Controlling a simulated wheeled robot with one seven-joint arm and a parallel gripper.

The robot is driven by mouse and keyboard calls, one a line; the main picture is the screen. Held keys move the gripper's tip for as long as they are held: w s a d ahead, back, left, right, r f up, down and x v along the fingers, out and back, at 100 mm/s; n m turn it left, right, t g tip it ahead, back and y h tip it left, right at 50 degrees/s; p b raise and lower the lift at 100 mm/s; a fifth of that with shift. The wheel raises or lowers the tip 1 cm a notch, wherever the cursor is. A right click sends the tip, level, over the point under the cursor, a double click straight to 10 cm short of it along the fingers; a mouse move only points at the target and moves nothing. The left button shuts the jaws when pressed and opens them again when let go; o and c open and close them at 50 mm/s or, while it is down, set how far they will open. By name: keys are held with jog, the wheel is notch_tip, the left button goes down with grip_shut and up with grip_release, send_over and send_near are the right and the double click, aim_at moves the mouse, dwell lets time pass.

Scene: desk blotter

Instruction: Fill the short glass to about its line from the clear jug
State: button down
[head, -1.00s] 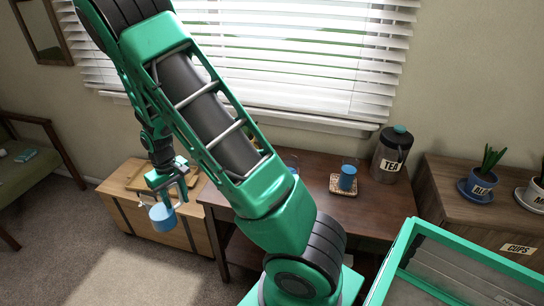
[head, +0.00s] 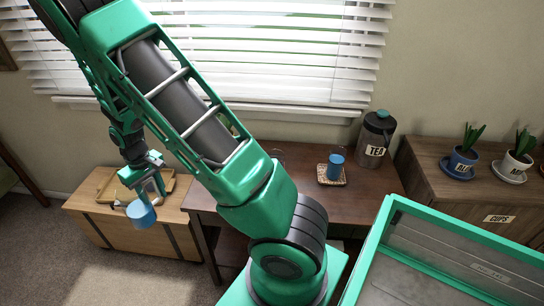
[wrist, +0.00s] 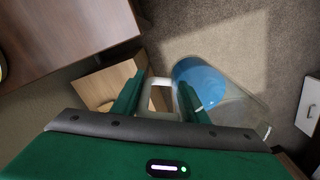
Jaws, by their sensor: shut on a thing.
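My gripper (head: 145,182) is shut on the handle of the clear jug, in the air left of the dark table. The jug (head: 141,212) holds blue liquid and looks slightly tilted. In the wrist view its clear body (wrist: 240,97) and blue liquid sit to the right of the fingers (wrist: 160,100), with the pale handle between them. A glass with blue in it (head: 336,163) stands on a woven coaster on the table. A faint clear rim (head: 278,154) shows beside my arm, mostly hidden. I cannot tell which is the short glass, and no line is readable.
The dark table (head: 300,180) carries a TEA pot (head: 376,138) at its back right. A wooden chest (head: 90,215) with a tray stands behind the jug. A sideboard (head: 430,165) with potted plants is at right. A green-framed bin (head: 375,245) is at front right.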

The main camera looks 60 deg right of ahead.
jog(key=s+d+r+m, duration=0.1)
jog(key=d+r, duration=0.2)
jog(key=d, duration=0.8)
jog(key=s+d+r+m, duration=0.1)
jog(key=d+r+m, duration=0.1)
jog(key=d, duration=0.8)
jog(key=s+d+r+m, duration=0.1)
jog(key=s+d+r, duration=0.2)
jog(key=s+d, duration=0.45)
jog(key=s+d+r+m, duration=0.1)
jog(key=s+d+r, duration=0.25)
jog(key=d, duration=0.65)
jog(key=s+d+r+m, duration=0.2)
jog(key=s+d+r, duration=0.1)
jog(key=s+d, duration=1)
jog(key=s+d+f+m, duration=0.1)
jog(key=s+f, duration=0.9)
jog(key=s, duration=0.1)
jog(key=shift+d+f, duration=0.15)
jog(key=shift+d, duration=0.1)
jog(key=shift+w+a, duration=0.1)
jog(key=shift+w, duration=0.05)
